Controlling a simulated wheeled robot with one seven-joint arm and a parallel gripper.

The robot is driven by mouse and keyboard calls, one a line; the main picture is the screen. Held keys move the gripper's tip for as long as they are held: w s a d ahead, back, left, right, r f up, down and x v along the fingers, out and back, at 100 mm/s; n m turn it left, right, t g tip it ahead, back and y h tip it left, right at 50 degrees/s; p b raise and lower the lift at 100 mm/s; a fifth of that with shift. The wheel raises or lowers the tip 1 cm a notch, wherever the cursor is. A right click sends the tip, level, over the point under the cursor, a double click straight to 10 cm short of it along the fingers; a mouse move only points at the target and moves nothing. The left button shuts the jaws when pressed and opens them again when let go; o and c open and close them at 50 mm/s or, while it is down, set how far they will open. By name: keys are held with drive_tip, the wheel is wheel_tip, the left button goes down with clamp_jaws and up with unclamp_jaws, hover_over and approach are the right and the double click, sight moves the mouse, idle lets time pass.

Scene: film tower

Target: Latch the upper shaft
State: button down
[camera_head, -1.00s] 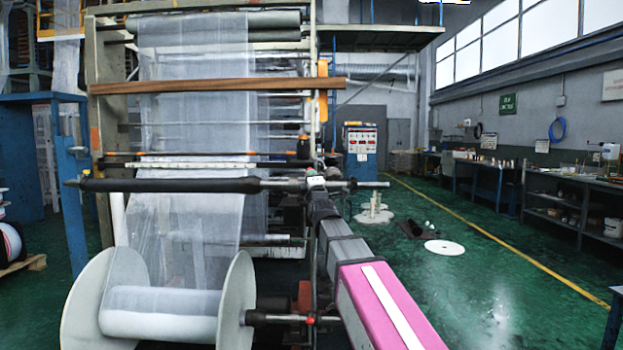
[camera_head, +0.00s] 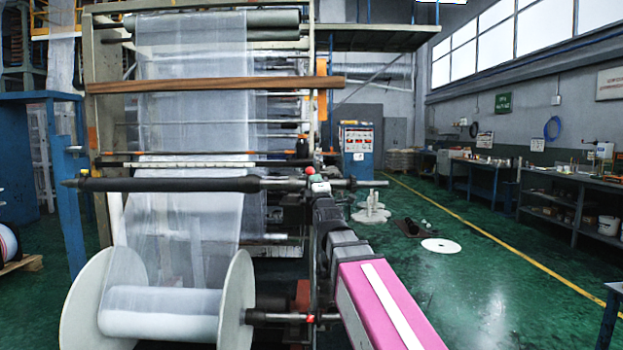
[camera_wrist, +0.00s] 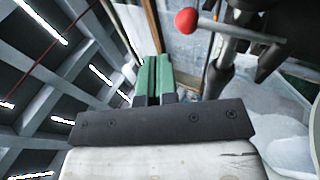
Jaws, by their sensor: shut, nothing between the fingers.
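The upper shaft (camera_head: 165,184) lies level across the front of the machine, a black sleeve with a bare metal end on the right. A red ball knob (camera_head: 309,171) shows just above its right end; in the wrist view the red ball (camera_wrist: 187,21) sits on a metal rod beside the shaft (camera_wrist: 222,72). My gripper (camera_wrist: 154,62) has green fingers, closed together and empty. In the wrist view they are left of and below the ball, with a gap in the picture. In the head view my arm reaches the shaft's right end; the fingertips cannot be made out there.
A film roll with white side discs (camera_head: 160,312) hangs below, on a lower shaft with its own red knob (camera_head: 310,318). A wooden bar (camera_head: 215,85) crosses above. Green floor (camera_head: 490,290) is open on the right, with a white disc (camera_head: 443,245) lying on it.

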drive_tip(key=s+d+f, duration=0.1)
drive_tip(key=s, duration=0.5)
drive_tip(key=shift+s+f, duration=0.15)
drive_tip(key=shift+s, duration=0.2)
drive_tip(key=w+d+f+m+g+h, duration=0.1)
drive_tip(key=d+f+m+g, duration=0.2)
drive_tip(key=f, duration=0.7)
drive_tip(key=w+d+f+m+g+h, duration=0.1)
drive_tip(key=w+f+m+g, duration=0.2)
drive_tip(key=f, duration=0.7)
drive_tip(key=d+f+m+g+h, duration=0.1)
drive_tip(key=d+f+m+g, duration=0.3)
drive_tip(key=f, duration=0.7)
drive_tip(key=s+d+f+m+g, duration=0.2)
drive_tip(key=s+f+m+g, duration=0.1)
drive_tip(key=s+f, duration=0.3)
drive_tip(key=s+d+f+m+g+h, duration=0.1)
drive_tip(key=s+f+m+g, duration=0.3)
drive_tip(key=f, duration=0.7)
drive_tip(key=s+d+f+m+g, duration=0.3)
drive_tip(key=s+f+g, duration=0.3)
drive_tip(key=f, duration=0.3)
drive_tip(key=shift+s+m+g+h, duration=0.3)
drive_tip(key=shift+s+m, duration=0.4)
drive_tip(key=shift+s, duration=0.1)
